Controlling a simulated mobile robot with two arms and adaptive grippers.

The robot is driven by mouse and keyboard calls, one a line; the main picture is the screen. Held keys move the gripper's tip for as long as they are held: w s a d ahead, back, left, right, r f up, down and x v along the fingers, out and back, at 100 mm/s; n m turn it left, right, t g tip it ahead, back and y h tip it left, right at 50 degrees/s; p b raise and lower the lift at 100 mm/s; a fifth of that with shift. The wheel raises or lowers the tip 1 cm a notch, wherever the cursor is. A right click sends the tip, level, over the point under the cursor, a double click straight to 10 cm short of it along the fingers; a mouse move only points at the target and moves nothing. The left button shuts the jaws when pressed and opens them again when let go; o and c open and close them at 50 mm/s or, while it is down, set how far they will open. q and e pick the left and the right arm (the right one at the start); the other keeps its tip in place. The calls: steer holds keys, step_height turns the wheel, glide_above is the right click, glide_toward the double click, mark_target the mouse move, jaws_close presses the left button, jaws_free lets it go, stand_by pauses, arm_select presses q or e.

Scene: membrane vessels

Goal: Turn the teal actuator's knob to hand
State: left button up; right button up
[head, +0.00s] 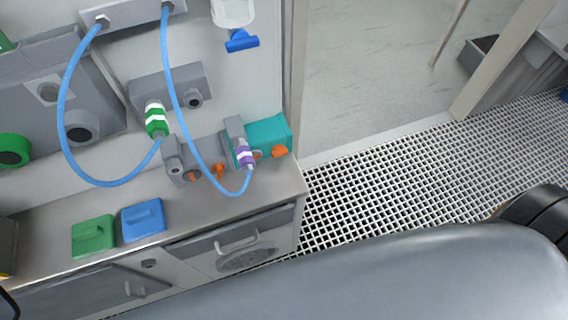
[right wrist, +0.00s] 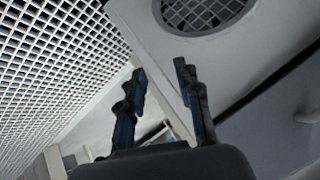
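The teal actuator (head: 268,134) sits at the right end of the grey counter in the head view, against the wall panel. An orange knob (head: 280,151) is on its front face. A purple-and-white banded connector (head: 244,154) on a blue hose stands just left of it and covers part of its left side. My right gripper (right wrist: 160,92) is open and empty in the right wrist view, facing a cabinet front with a round grille; the actuator is not in that view. My left gripper is not in view.
Blue hoses (head: 167,62) loop in front of the wall units. A green block (head: 93,236) and a blue block (head: 143,219) lie on the counter (head: 205,215). A green-and-white connector (head: 156,119) is further left. White grating floor (head: 400,190) lies open to the right.

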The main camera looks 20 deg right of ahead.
steer(key=w+a+r+m+t+b, duration=0.35)
steer(key=w+r+m+t, duration=0.2)
steer(key=r, duration=0.55)
steer(key=m+t+h+b, duration=0.2)
steer(key=m+t+b, duration=0.25)
steer(key=m, duration=0.45)
glide_toward(281, 155)
steer(key=shift+n, duration=0.25)
steer(key=w+p, duration=0.2)
steer(key=w, duration=0.6)
steer(key=shift+w+a+p, duration=0.1)
steer(key=shift+w+p, duration=0.2)
jaws_close()
